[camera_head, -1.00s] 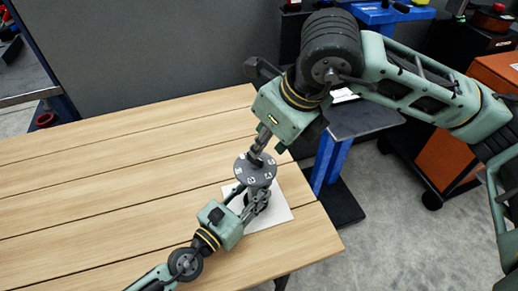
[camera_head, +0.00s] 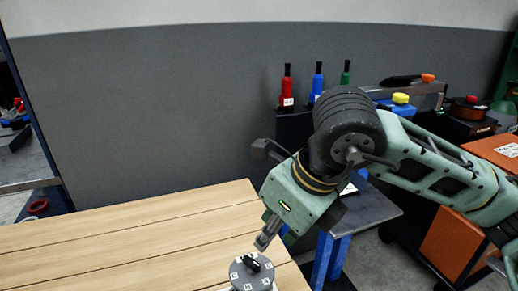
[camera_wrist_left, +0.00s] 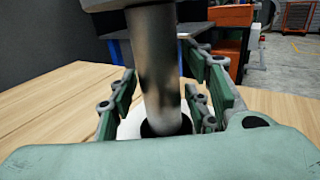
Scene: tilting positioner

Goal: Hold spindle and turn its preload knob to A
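The spindle's round grey dial (camera_head: 238,278) shows at the bottom edge of the head view, with small white letter tags too small to read. A black preload knob (camera_head: 251,263) sits on top. My right gripper (camera_head: 265,240) points down just above the knob and looks apart from it. Its fingers overlap, so their opening is unclear. In the left wrist view, the spindle's metal shaft (camera_wrist_left: 160,70) stands between the green finger pads of my left gripper (camera_wrist_left: 160,95). Gaps show beside the shaft, so the gripper looks open around it. The left gripper is outside the head view.
The wooden table (camera_head: 130,250) is clear to the left. Beyond it are a blue-legged stand (camera_head: 372,212), red, blue and green bottles (camera_head: 318,85) and an orange cabinet (camera_head: 445,245). A grey wall (camera_head: 150,120) stands behind.

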